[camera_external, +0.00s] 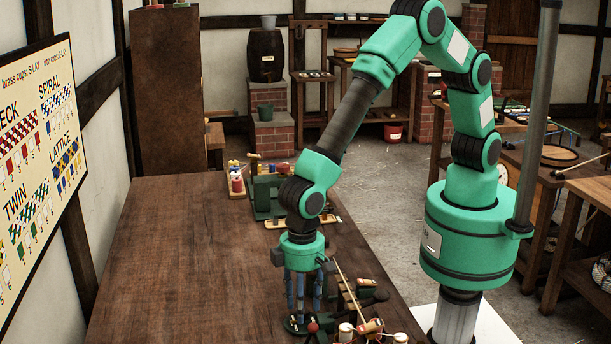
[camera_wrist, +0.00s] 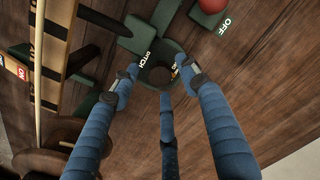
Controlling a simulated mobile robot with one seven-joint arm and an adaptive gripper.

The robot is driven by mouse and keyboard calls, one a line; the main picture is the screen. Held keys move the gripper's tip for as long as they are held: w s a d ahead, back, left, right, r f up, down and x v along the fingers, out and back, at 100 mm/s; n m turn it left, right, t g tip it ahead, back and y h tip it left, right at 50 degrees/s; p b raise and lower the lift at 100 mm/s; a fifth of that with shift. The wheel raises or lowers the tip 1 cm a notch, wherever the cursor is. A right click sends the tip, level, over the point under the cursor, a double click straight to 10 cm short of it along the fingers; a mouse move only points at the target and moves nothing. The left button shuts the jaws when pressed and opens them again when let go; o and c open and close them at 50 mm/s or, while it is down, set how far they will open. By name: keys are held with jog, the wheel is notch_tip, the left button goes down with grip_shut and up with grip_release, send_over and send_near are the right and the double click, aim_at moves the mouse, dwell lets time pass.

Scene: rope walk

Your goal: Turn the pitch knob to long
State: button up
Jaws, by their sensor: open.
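My gripper (camera_wrist: 160,82) has three blue fingers, spread open and pointing down; it also shows in the external view (camera_external: 303,312), low over the near right part of the bench. In the wrist view a dark green fitting marked PITCH (camera_wrist: 149,58) lies between and just beyond the fingertips. The dark, round pitch knob (camera_wrist: 158,74) appears to sit there, partly hidden by the fingers. Its setting cannot be read, and I cannot tell whether the fingers touch it. In the external view the fingers hide most of the green fitting (camera_external: 294,327).
A red ball knob (camera_wrist: 211,4) stands near an OFF label (camera_wrist: 225,27). A wooden frame with a light rod (camera_wrist: 38,75) lies left of the fingers. Spools (camera_external: 368,326) stand close right of the gripper. The wooden bench (camera_external: 180,260) is clear to the left.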

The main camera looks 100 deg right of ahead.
jog(key=shift+f, duration=0.5)
grip_shut()
jog(key=shift+n, duration=0.3)
jog(key=n+p, duration=0.2)
jog(key=n, duration=0.1)
jog(key=shift+r, duration=0.15)
jog(key=n+p, duration=0.1)
jog(key=n, duration=0.4)
jog(key=shift+p, duration=0.35)
